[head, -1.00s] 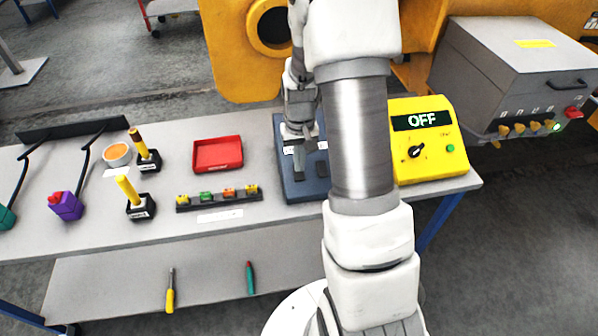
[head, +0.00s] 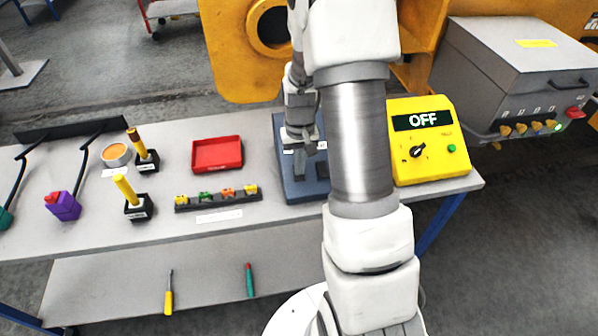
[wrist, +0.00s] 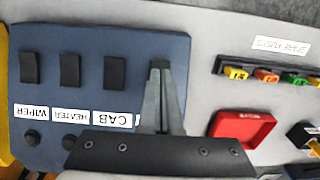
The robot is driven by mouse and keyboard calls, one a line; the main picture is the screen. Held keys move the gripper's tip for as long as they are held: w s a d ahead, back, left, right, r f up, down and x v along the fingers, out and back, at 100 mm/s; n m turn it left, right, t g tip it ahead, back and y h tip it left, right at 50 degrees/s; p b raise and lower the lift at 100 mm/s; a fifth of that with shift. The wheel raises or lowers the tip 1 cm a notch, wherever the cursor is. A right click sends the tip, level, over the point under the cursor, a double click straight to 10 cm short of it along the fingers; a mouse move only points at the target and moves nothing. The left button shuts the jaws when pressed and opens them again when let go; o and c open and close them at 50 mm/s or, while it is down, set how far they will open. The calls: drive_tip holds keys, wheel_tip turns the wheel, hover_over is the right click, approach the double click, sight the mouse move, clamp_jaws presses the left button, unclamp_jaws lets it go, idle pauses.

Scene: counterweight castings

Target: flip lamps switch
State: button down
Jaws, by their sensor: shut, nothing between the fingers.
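A dark blue switch panel (head: 288,194) lies on the bench, left of the yellow control box. In the wrist view the panel (wrist: 60,110) shows a row of black rockers over labels reading WIPER (wrist: 30,111), HEATER (wrist: 70,116) and CAB (wrist: 110,120). A fourth rocker (wrist: 160,65) is at the right end of the row; its label is mostly hidden behind my fingers. My gripper (wrist: 161,74) is shut and empty, its tips at the lower edge of this fourth rocker. I cannot tell if they touch. In the head view my gripper (head: 299,172) is over the panel.
The yellow box (head: 425,150) reads OFF. A red tray (head: 217,153) and a rack of coloured fuses (head: 218,198) stand left of the panel. Yellow-handled levers (head: 126,190) stand further left. A grey cabinet (head: 515,70) stands right.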

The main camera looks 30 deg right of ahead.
drive_tip(key=shift+f, duration=0.35)
drive_tip(key=shift+r, duration=0.1)
wheel_tip(320, 180, up, 7)
drive_tip(key=p, duration=0.4)
idle(0.5)
idle(0.3)
drive_tip(key=s+a+r+n+t, duration=0.1)
drive_tip(key=s+a+r, duration=0.2)
drive_tip(key=r, duration=0.4)
drive_tip(key=s+a+r+t, duration=0.2)
drive_tip(key=s+a+r, duration=0.15)
drive_tip(key=r, duration=0.45)
drive_tip(key=s+a+r+n+t+b, duration=0.1)
drive_tip(key=s+a+r, duration=0.2)
drive_tip(key=s, duration=0.3)
drive_tip(key=s+a+r+n+t, duration=0.1)
drive_tip(key=s+a+r, duration=0.2)
drive_tip(key=s, duration=0.3)
drive_tip(key=shift+r+t+b, duration=0.3)
drive_tip(key=shift+b, duration=0.05)
